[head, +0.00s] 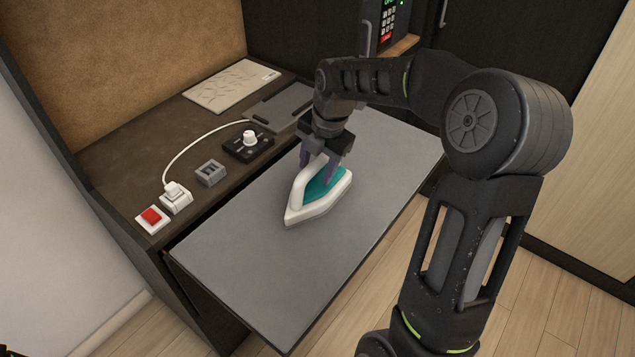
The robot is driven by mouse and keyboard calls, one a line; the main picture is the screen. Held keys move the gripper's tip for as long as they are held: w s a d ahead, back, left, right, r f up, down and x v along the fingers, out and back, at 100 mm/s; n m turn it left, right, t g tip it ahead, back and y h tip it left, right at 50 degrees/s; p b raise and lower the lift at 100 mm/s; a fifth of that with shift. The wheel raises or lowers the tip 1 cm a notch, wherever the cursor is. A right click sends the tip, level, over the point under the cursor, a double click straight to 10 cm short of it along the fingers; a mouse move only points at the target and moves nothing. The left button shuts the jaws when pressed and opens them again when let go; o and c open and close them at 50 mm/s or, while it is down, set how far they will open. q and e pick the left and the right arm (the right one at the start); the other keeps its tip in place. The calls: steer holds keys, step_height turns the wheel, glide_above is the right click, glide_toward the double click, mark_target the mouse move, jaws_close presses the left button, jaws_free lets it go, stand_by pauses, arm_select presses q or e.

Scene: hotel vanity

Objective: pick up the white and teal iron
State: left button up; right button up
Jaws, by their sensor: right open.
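The white and teal iron (302,206) rests on the grey pull-out board (240,255), its pointed end toward the lower left. My right gripper (318,172) points down over the iron's upper part, with its open fingers close around the handle area. I cannot tell whether the fingers touch the handle. The gripper and wrist hide part of the iron's rear and handle. My left gripper is not in view.
A brown counter behind the board holds a red-button switch (152,217), a white plug in a socket (176,195) with a cord, a grey switch box (210,173), a black knob panel (248,145) and a beige panel (232,85). The board around the iron is clear.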

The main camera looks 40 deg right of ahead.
steer(key=shift+w+f, duration=0.2)
steer(key=shift+f, duration=0.8)
steer(key=shift+c, duration=0.4)
jaws_close()
stand_by(0.5)
steer(key=shift+r, duration=0.15)
